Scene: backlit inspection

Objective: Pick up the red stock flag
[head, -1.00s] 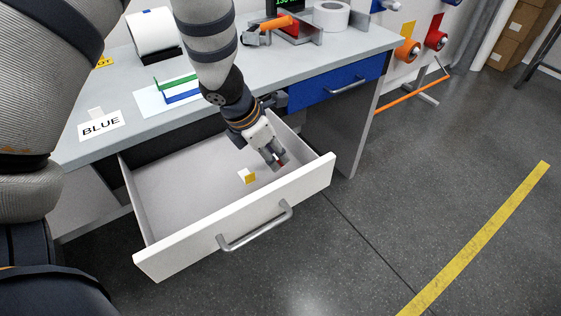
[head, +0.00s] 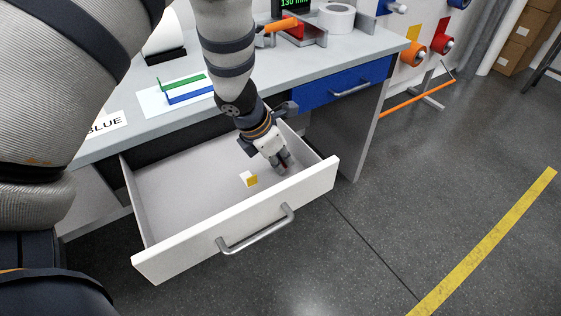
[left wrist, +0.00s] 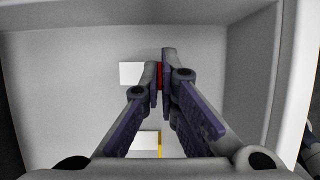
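My left gripper (head: 283,164) reaches down inside the open white drawer, near its right front corner. In the left wrist view (left wrist: 160,80) its two fingers are close together, one on each side of the red stock flag (left wrist: 159,75), and appear shut on it. A white block (left wrist: 131,73), seemingly the flag's base, shows just left of the fingertips. In the head view the fingers hide nearly all of the red flag. A yellow flag with a white base (head: 249,179) stands apart on the drawer floor, left of the gripper. My right gripper is not in view.
The open drawer's front panel (head: 240,220) with its handle stands close to the gripper, and its right wall is near too. The worktop (head: 225,105) is above and behind. A closed blue drawer (head: 335,82) is to the right. Much of the drawer floor is clear.

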